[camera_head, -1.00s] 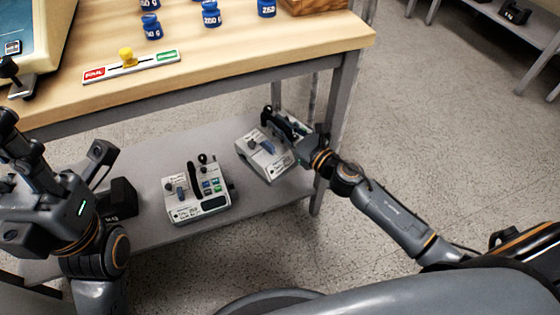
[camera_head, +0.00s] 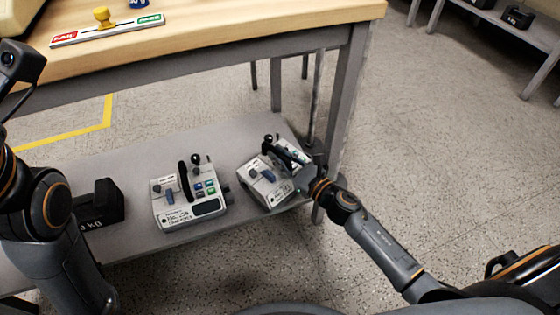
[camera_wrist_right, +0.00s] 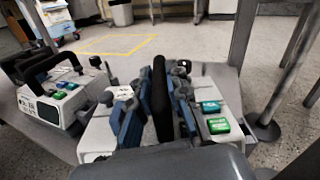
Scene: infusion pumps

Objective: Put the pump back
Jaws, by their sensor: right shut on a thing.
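A white pump (camera_head: 262,184) with a black handle is at the right end of the lower shelf (camera_head: 140,160), close to its front edge. My right gripper (camera_head: 284,152) is shut on its handle. In the wrist view the black handle (camera_wrist_right: 161,100) stands between the two fingers, with green buttons (camera_wrist_right: 218,126) of the pump to the right. I cannot tell whether its base touches the shelf. A second white pump (camera_head: 188,212) stands just left of it, and also shows in the wrist view (camera_wrist_right: 58,103). My left arm is at the left edge; its gripper is only partly visible.
A black weight (camera_head: 100,205) sits on the shelf left of the pumps. The wooden tabletop (camera_head: 220,32) is above, with a red-and-green slider board (camera_head: 122,29). A grey table leg (camera_head: 347,95) rises close to my right gripper.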

